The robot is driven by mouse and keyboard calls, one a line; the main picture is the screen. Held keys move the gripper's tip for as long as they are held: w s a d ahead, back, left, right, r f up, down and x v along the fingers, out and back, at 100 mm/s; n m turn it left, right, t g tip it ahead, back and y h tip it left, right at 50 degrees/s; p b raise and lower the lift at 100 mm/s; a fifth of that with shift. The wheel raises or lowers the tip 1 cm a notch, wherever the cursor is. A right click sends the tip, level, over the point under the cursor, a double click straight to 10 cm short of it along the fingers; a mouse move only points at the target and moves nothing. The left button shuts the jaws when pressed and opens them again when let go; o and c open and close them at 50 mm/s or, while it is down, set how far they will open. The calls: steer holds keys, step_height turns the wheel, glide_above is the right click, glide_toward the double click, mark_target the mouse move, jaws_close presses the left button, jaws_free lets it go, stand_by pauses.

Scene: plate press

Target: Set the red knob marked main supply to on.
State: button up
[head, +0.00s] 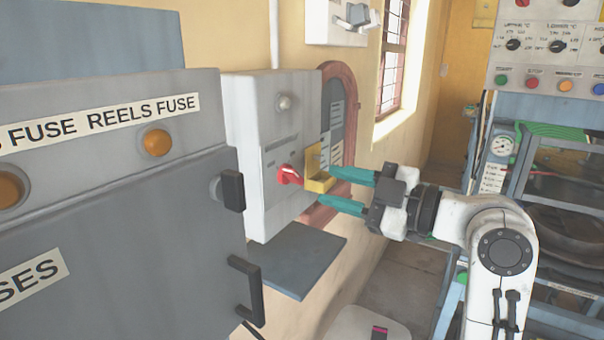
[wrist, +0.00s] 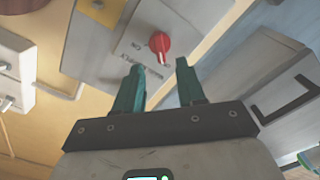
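The red knob (head: 289,175) is on the front of a light grey wall box (head: 262,205). In the head view a white mark runs along its handle. The wrist view shows the knob (wrist: 155,47) just beyond my fingertips, roughly between them, with ON and SUPPLY lettering upside down on its left. My gripper (head: 327,187) has two teal fingers, spread apart with nothing between them. It also shows in the wrist view (wrist: 160,66). In the head view the fingertips are right of the knob, apart from it. I cannot tell exactly which position the knob points to.
A grey fuse cabinet (head: 120,220) with a black handle (head: 247,290) stands at the left. A dark blue shelf (head: 292,262) is below the box. A control machine (head: 545,75) stands at the right.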

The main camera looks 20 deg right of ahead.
mark_target(298, 177)
steer(key=p+x, duration=0.1)
steer(key=x, duration=0.5)
steer(key=shift+a, duration=0.15)
jaws_close()
